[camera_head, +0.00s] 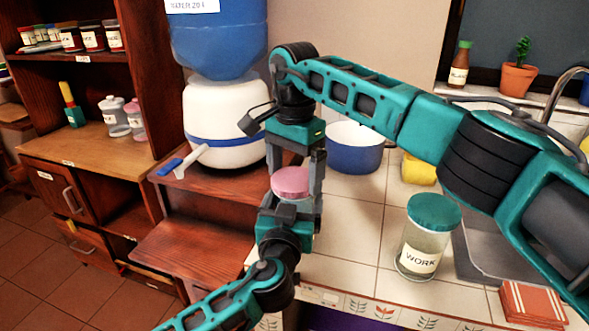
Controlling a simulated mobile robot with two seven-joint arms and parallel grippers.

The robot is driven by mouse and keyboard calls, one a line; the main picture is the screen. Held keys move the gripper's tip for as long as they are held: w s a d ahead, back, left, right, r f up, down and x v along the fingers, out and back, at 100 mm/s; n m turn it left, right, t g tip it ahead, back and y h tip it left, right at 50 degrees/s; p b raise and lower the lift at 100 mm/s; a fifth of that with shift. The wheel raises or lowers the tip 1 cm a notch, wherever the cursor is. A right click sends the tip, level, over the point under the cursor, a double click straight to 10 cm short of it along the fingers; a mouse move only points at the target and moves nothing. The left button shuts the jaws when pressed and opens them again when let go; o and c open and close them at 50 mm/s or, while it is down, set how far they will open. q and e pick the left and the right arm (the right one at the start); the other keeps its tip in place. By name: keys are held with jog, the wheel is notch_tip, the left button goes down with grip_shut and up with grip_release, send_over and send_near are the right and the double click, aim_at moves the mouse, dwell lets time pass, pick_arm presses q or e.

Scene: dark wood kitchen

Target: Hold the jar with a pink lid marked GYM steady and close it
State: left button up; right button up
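The pink lid (290,181) shows at the centre, at the front left of the tiled counter. Below it a small part of a jar (291,211) shows; its label is hidden. My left gripper (290,208) comes up from the lower left, with its fingers on both sides of the jar body, shut on it. My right gripper (295,172) reaches down from above. Its fingers straddle the pink lid; whether they press on it I cannot tell. The lid looks level and sits at the jar's top; whether it is fastened is not visible.
A jar marked WORK with a teal lid (424,240) stands to the right. Behind are a blue pot (355,148) and a yellow item (418,170). A white and blue water dispenser (226,122) stands back left. Red tiles or coasters (532,305) lie front right.

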jog(key=c, duration=0.4)
jog(key=m, duration=0.3)
jog(key=shift+m, duration=0.3)
jog(key=m, duration=0.3)
jog(key=shift+m, duration=0.3)
jog(key=m, duration=2.1)
jog(key=shift+m, duration=0.3)
jog(key=o, duration=0.8)
jog(key=shift+o, duration=0.2)
